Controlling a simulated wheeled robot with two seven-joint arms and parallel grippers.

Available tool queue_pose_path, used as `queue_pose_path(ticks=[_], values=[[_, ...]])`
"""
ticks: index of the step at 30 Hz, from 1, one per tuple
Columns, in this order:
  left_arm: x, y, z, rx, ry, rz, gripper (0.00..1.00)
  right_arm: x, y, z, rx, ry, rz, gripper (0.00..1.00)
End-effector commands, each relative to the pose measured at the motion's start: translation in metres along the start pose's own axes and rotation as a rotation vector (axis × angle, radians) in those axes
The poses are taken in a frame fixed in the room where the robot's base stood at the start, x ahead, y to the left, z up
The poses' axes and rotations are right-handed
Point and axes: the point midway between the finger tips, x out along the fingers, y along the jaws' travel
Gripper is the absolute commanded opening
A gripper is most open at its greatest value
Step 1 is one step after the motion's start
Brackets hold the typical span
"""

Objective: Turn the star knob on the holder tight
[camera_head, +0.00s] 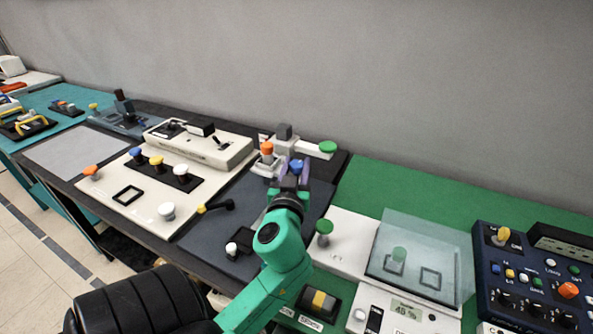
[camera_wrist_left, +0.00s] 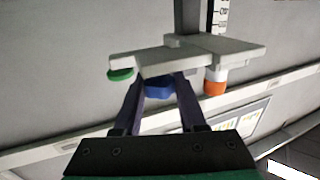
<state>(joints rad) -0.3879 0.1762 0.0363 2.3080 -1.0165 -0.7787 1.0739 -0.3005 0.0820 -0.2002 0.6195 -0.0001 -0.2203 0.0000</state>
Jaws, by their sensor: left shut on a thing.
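The holder (camera_head: 284,148) is a pale grey piece with a dark block on its post, standing at the back of the dark mat. It also shows in the left wrist view (camera_wrist_left: 235,47), with a ruled scale above it. A blue knob (camera_head: 296,164) sits at the holder's near side; in the wrist view the blue knob (camera_wrist_left: 158,88) is between my fingers, below the holder's plate. I take it for the star knob, but its lobes are hard to make out. My left gripper (camera_head: 292,176) is shut on the blue knob, its fingers hiding part of it. My right gripper is not in view.
An orange knob (camera_head: 266,148) and a green knob (camera_head: 328,147) flank the blue one closely. A beige panel (camera_head: 135,214) with several knobs lies left. A clear cover (camera_head: 447,250) and a dark blue control box (camera_head: 492,268) stand right. The green mat (camera_head: 385,190) is clear behind them.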

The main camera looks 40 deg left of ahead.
Motion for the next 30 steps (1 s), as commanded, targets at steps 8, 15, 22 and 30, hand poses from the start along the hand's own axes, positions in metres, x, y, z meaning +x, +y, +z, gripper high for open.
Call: queue_pose_path(ticks=[8,15,22,30], values=[[0.0,-0.001,-0.004,0.004,-0.005,0.257,0.0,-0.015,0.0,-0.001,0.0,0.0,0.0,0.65],[0.0,-0.001,-0.006,0.008,-0.007,0.485,0.0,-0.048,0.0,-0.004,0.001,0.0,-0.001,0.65],[0.0,-0.001,-0.005,0.007,-0.007,0.671,0.0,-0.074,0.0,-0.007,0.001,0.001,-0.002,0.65],[0.0,0.0,-0.002,0.002,-0.005,0.809,0.0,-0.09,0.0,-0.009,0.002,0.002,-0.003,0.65]])
